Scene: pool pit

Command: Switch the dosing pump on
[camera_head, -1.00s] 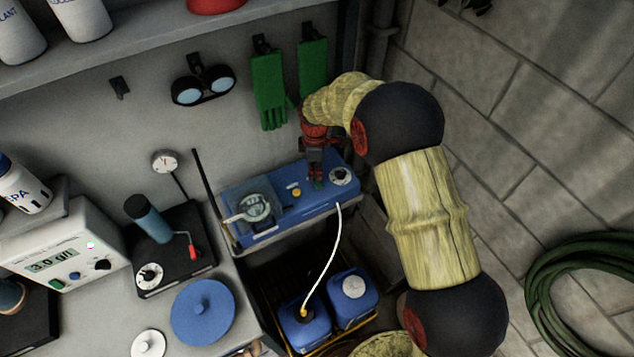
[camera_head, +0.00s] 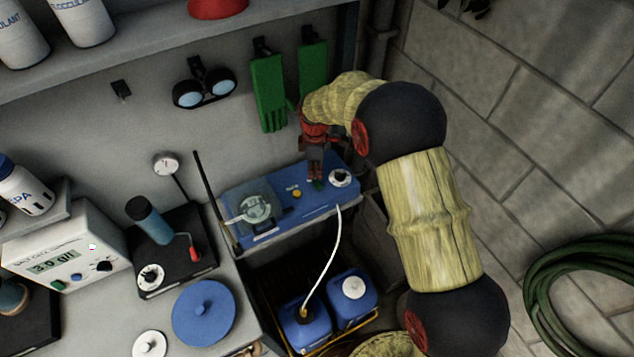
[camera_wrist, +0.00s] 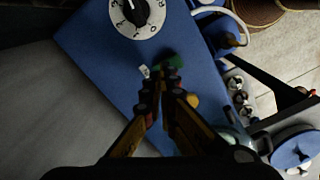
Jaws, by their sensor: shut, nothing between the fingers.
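The dosing pump (camera_head: 268,232) is a blue box on a shelf against the back wall. It has a round clear pump head at left, a yellow-orange button (camera_head: 297,193), a green switch (camera_head: 318,185) and a black-and-white dial (camera_head: 340,178). My gripper (camera_head: 316,178) points down over the green switch, its fingers shut and empty. In the wrist view the closed fingertips (camera_wrist: 164,88) are beside the green switch (camera_wrist: 172,66), partly covering it. I cannot tell whether they touch it. The dial (camera_wrist: 137,13) and orange button (camera_wrist: 193,101) also show there.
Green gloves (camera_head: 268,92) and goggles (camera_head: 204,91) hang behind. A worktop with a white meter (camera_head: 70,250) and a black stand (camera_head: 172,262) lies at left. A block wall stands at right.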

